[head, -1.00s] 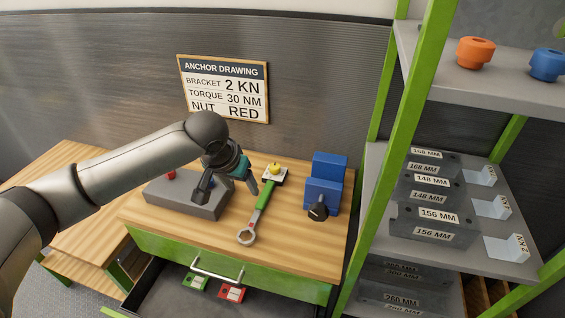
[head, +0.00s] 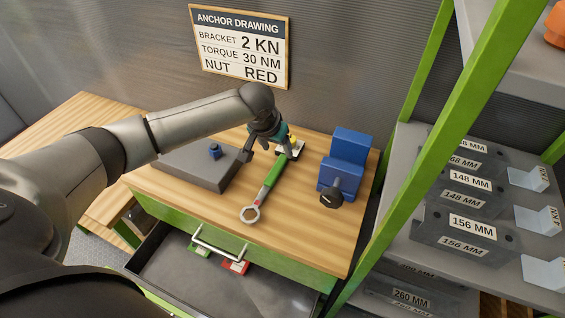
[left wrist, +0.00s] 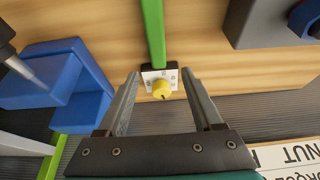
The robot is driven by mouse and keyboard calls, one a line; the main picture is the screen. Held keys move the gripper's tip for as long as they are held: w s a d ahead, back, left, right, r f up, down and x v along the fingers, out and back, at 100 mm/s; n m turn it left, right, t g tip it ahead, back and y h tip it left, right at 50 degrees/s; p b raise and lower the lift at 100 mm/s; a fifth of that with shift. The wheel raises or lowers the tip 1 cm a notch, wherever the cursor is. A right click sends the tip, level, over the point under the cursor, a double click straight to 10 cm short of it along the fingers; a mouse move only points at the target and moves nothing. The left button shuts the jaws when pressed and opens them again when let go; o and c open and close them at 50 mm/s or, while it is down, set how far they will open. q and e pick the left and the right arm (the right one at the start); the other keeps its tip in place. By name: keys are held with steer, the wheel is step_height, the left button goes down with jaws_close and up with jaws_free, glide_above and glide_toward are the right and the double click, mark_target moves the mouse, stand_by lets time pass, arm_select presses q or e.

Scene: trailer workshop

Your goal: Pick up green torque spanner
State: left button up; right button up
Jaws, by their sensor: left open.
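The green torque spanner (head: 273,173) lies on the wooden bench top, its ring end toward the front edge and its dial end toward the back. In the left wrist view its green handle (left wrist: 153,30) runs up from a white dial plate with a yellow knob (left wrist: 162,90). My left gripper (head: 267,153) is open and empty above the dial end. In the left wrist view the open fingers (left wrist: 160,76) stand either side of the dial, apart from it. The arm and gripper partly hide the dial end in the head view. My right gripper is not in view.
A grey block (head: 200,168) with a blue nut (head: 214,150) lies left of the spanner. A blue stand (head: 346,160) with a black-ended tool is at its right. An open drawer (head: 180,262) juts out below. A green-framed shelf (head: 400,150) stands right.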

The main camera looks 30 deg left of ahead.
mark_target(282, 158)
arm_select(q)
steer(key=shift+x, duration=0.85)
steer(key=shift+b+x, duration=0.75)
steer(key=shift+x, duration=1.45)
steer(key=shift+w+d+r, duration=0.1)
steer(key=shift+d, duration=0.05)
jaws_close()
